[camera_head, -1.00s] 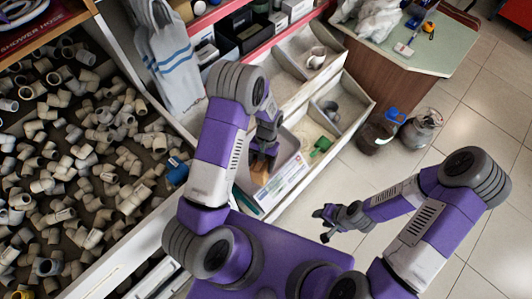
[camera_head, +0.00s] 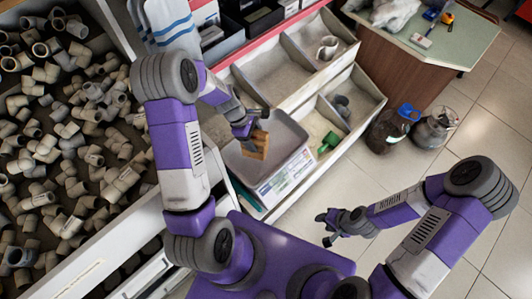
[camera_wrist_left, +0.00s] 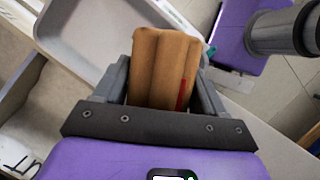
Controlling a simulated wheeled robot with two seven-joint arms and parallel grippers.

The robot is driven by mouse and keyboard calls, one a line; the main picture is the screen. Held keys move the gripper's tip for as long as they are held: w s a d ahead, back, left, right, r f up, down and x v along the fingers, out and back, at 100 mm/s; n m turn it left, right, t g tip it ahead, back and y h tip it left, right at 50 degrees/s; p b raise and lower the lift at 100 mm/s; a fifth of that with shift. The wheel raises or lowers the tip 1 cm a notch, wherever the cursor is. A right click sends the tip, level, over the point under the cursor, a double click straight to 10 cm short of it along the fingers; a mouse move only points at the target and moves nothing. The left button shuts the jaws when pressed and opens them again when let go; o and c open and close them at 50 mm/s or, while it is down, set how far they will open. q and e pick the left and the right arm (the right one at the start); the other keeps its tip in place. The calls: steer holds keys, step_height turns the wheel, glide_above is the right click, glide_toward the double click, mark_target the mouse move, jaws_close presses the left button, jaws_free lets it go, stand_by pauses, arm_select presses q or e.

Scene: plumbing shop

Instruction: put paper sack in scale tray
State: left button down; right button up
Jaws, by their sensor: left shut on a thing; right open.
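The brown paper sack (camera_head: 258,146) is held in my left gripper (camera_head: 251,132), which is shut on it. In the left wrist view the sack (camera_wrist_left: 163,68) stands up between the two fingers, with a red mark on its side. The grey scale tray (camera_head: 288,134) lies under and around the sack in the head view; the sack appears over it, and I cannot tell whether they touch. The tray's rim (camera_wrist_left: 75,52) also shows behind the sack in the left wrist view. My right gripper (camera_head: 326,228) is open and empty above the floor, right of the tray.
Divided bins (camera_head: 318,75) stand behind the tray, with a green scoop (camera_head: 328,143) in one. A large bin of grey pipe fittings (camera_head: 75,130) is at left.

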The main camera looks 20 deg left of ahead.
arm_select(q)
steer(key=shift+w+a+f+n+t+b, duration=0.25)
steer(key=shift+f+n+b, duration=0.4)
steer(key=shift+f, duration=1)
steer(key=shift+a+f+n+t+b, duration=0.15)
steer(key=shift+a+f+n+b, duration=0.2)
steer(key=shift+f+b, duration=1)
steer(key=shift+w+a+f+n+t+b, duration=0.25)
steer(key=shift+f+n+b, duration=0.2)
steer(key=shift+f, duration=1.55)
steer(key=shift+s+f, duration=0.1)
steer(key=shift+s, duration=0.05)
steer(key=shift+c, duration=0.4)
jaws_free()
steer(key=shift+f, duration=0.1)
steer(key=shift+r+y, duration=0.25)
steer(key=shift+y, duration=0.05)
steer(key=p+v, duration=0.4)
steer(key=v, duration=0.8)
steer(key=shift+f, duration=0.15)
